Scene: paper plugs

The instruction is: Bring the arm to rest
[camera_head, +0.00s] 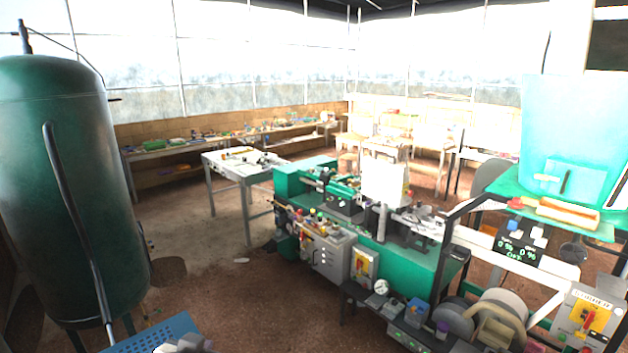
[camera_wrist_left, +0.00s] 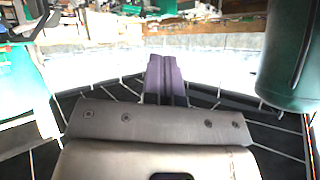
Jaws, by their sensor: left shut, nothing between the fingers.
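My left gripper (camera_wrist_left: 167,62) shows in the left wrist view with its two purple fingers side by side and touching, nothing held between them. Its grey body fills the lower middle of that view. In the head view only a small grey part of my left gripper (camera_head: 184,344) shows at the bottom edge, and its fingers cannot be made out there. My right gripper is in neither view.
A tall green tank (camera_head: 60,170) stands at the left, and also shows in the wrist view (camera_wrist_left: 292,62). A blue perforated surface (camera_head: 150,336) lies at the bottom. A green lathe (camera_head: 405,270) stands right of centre. Brown floor (camera_head: 215,290) is mostly open between.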

